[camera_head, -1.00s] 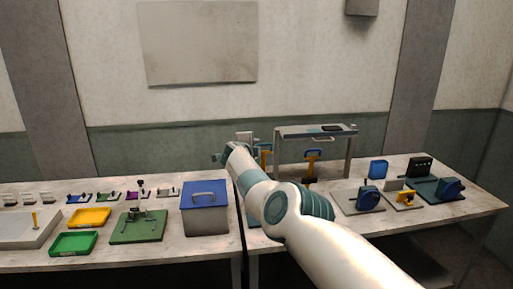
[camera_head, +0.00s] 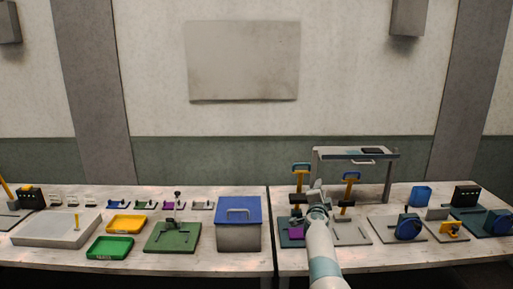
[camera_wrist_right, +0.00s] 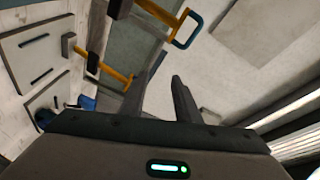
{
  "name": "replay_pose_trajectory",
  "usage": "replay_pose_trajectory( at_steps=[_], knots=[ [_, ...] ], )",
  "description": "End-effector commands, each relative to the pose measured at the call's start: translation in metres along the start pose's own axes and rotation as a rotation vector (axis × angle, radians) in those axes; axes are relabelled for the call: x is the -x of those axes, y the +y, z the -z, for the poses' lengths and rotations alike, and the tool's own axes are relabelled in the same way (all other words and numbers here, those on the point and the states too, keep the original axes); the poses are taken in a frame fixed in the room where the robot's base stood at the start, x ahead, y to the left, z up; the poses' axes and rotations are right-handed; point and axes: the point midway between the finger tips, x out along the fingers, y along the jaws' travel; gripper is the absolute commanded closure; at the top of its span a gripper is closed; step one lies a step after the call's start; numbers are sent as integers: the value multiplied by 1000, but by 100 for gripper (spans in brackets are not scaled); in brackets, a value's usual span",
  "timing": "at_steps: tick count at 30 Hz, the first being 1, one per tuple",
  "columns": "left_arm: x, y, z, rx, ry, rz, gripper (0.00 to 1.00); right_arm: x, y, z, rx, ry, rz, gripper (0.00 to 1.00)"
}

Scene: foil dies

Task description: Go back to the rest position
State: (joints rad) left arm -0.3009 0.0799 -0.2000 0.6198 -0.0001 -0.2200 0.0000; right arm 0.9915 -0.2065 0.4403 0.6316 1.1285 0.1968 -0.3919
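My right arm comes up from the bottom of the head view, and its gripper (camera_head: 317,190) is over the front part of the right table, in front of two yellow levers. In the right wrist view the two dark fingers of this gripper (camera_wrist_right: 158,82) stand apart with nothing between them. Yellow levers, one with a blue loop handle (camera_wrist_right: 188,30), show beyond the fingers in that view. My left gripper is in no view.
The left table holds a blue-lidded box (camera_head: 238,232), a green fixture (camera_head: 160,240), a yellow tray (camera_head: 126,224) and a green tray (camera_head: 110,247). On the right table stand a grey raised shelf (camera_head: 330,155), a purple block (camera_head: 297,232) and blue-wheeled devices (camera_head: 408,228).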

Motion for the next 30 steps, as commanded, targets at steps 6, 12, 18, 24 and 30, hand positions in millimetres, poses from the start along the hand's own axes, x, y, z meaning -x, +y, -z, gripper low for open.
replay_pose_trajectory(
  at_steps=[6, 12, 18, 24, 30],
  knots=[
    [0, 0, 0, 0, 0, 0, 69, 39, 65, 7, 209, -114, 98, 71],
    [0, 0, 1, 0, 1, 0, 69, 96, 120, -3, 415, -267, 142, 71],
    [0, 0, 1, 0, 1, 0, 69, 172, 179, -19, 617, -450, 139, 71],
    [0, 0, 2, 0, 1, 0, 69, 265, 239, -31, 811, -647, 92, 71],
    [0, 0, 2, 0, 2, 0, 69, 370, 291, -30, 985, -842, 5, 71]
  ],
)
